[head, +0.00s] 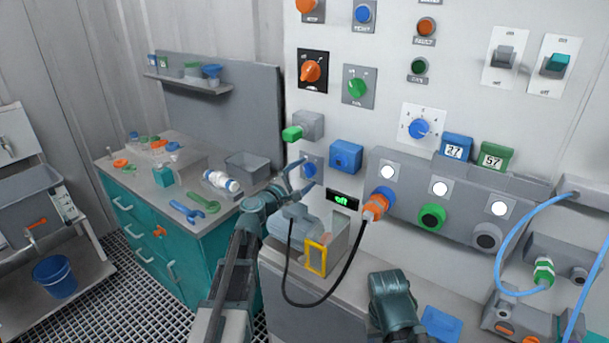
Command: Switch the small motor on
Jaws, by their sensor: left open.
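My left gripper (296,178) is open and empty. Its fingers are raised just left of a blue rotary knob (309,170) on a grey wall plate; I cannot tell whether they touch it. A small black display (342,199) right of the knob shows green letters that look like "off". A grey motor-like unit (290,234) sits on the bench below, partly behind my left arm. A black cable runs from it to an orange plug (376,205) in a blue wall socket. My right arm shows at the bottom centre, but its gripper fingers do not show.
A blue box (346,156) and a green-capped grey box (309,126) project from the wall beside the knob. A yellow frame (316,257) stands on the bench (356,281). At left, a teal cabinet (141,187) carries wrenches and containers. A light blue hose (512,243) loops at right.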

